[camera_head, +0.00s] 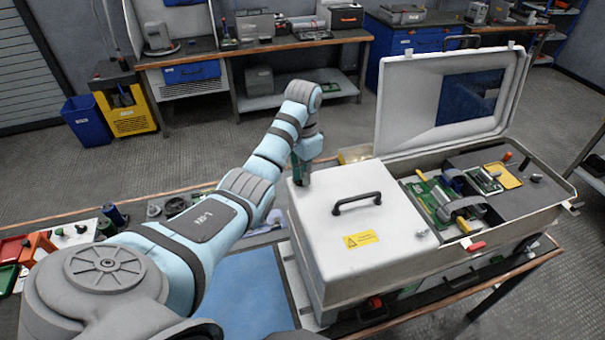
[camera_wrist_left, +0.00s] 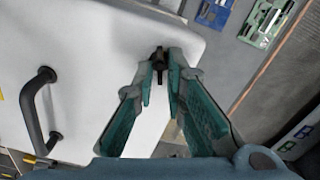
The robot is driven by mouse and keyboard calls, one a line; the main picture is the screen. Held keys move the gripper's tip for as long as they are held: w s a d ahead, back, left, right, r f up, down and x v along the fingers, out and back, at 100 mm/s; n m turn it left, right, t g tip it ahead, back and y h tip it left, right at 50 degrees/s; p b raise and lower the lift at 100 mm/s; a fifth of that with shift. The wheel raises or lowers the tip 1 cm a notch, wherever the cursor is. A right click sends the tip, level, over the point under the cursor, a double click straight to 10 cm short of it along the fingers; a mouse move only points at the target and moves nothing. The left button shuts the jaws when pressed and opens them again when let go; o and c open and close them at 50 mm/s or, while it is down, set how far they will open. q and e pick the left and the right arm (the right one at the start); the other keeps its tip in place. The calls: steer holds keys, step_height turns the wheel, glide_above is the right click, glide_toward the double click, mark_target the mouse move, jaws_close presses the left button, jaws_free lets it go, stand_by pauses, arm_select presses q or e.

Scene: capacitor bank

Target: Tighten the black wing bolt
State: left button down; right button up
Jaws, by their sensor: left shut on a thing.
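The black wing bolt (camera_wrist_left: 159,62) shows in the left wrist view at the edge of a white lid, between the tips of my left gripper (camera_wrist_left: 161,72). The left gripper's green fingers are closed in on the bolt. In the head view my left gripper (camera_head: 301,172) points down at the far left corner of the white lid (camera_head: 322,221), and the bolt is hidden there. The lid carries a black handle (camera_head: 357,202) and a yellow warning label (camera_head: 361,239). My right gripper is in neither view.
An open white case lid (camera_head: 407,98) stands up behind the case. Circuit boards (camera_head: 440,203) lie in the open bay to the right. A blue mat (camera_head: 252,290) covers the bench left of the case. Tools and trays (camera_head: 60,238) lie at far left.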

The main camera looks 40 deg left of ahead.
arm_select(q)
steer(key=shift+d+r+m, duration=0.1)
steer(key=shift+m, duration=1.7)
steer(key=c, duration=1.8)
jaws_free()
